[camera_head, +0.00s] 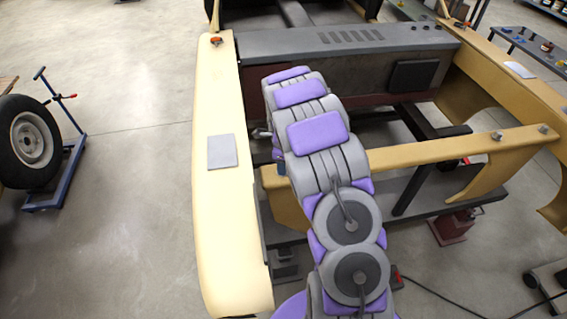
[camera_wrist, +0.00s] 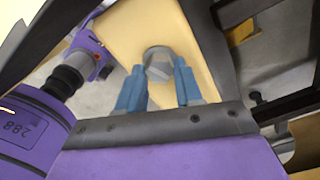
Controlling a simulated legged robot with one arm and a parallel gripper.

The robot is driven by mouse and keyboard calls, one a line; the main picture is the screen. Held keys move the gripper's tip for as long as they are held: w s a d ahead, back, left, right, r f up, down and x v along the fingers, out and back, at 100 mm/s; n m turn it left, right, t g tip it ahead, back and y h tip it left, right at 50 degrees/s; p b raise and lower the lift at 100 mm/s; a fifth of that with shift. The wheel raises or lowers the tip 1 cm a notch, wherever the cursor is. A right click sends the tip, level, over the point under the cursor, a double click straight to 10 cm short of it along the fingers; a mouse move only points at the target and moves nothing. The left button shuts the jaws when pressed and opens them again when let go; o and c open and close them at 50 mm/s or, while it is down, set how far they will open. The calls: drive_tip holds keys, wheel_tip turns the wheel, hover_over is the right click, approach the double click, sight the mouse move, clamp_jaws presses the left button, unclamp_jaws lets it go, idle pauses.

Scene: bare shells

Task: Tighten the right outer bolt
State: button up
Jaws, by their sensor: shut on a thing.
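In the wrist view a grey hex bolt head (camera_wrist: 157,62) sits on a cream beam end (camera_wrist: 128,27). The two blue fingers of my gripper (camera_wrist: 159,70) stand on either side of it, shut on it. Two more bolts show at the crossbeam's right end, an inner bolt (camera_head: 497,136) and an outer bolt (camera_head: 543,129).
A long cream rail (camera_head: 222,230) runs along the left of my arm, with a grey plate (camera_head: 222,151) on it. A grey panel (camera_head: 350,40) lies behind. A wheel (camera_head: 32,140) and blue stand (camera_head: 60,170) are at far left. Open floor lies between.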

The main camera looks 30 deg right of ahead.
drive_tip(key=m, duration=0.5)
drive_tip(key=shift+w+r, duration=0.15)
drive_tip(key=shift+w, duration=0.05)
idle(0.4)
drive_tip(key=o, duration=1)
drive_tip(key=shift+s, duration=0.1)
drive_tip(key=shift+o, duration=0.2)
wheel_tip(320, 180, up, 17)
drive_tip(key=shift+p, duration=0.4)
